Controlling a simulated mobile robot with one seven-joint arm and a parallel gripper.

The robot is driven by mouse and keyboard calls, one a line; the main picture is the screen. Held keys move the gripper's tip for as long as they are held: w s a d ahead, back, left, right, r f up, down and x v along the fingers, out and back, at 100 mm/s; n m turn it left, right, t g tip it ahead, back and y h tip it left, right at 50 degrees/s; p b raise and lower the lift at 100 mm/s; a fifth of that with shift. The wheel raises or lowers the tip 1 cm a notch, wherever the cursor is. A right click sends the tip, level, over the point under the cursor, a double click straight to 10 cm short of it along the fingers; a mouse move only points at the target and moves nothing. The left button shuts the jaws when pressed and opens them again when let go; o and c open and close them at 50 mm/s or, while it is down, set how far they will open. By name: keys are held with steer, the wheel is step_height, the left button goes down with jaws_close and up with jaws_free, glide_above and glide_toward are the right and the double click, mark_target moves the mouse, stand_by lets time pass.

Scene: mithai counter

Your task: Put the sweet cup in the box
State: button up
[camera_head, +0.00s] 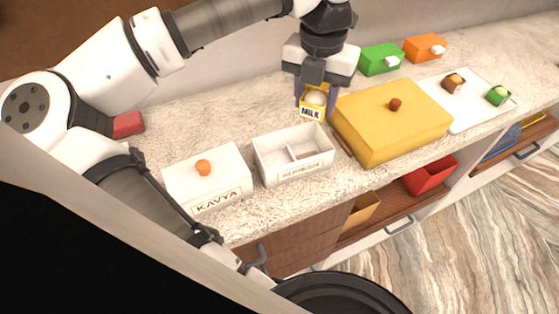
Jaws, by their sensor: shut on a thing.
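The sweet cup (313,106) is a small yellow cup marked MILK with a pale round sweet in it. My gripper (315,95) points down from above and is shut on this cup, with fingers at its left and right sides. The cup appears just behind the open white box (262,166); I cannot tell whether it is clear of the counter. The box has inner dividers, a label on its front, and no sweet visible in its compartments.
A closed white box (180,183) marked KAVYA stands left. A large yellow lidded box (375,127) stands right. Green (376,62) and orange (418,50) boxes stand behind. A white tray (462,118) holds two sweet cups. An open drawer (395,204) juts out below the counter (238,127).

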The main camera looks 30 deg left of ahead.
steer(key=shift+s+f, duration=0.1)
steer(key=shift+f, duration=0.15)
step_height(320, 180, down, 9)
steer(key=p, duration=0.2)
steer(key=shift+f+p, duration=0.1)
steer(key=shift+p, duration=0.2)
steer(key=shift+f, duration=0.2)
steer(key=shift+f+b, duration=0.65)
steer(key=shift+b, duration=0.35)
steer(key=o, duration=0.7)
steer(key=shift+r, duration=0.1)
steer(key=shift+r, duration=0.1)
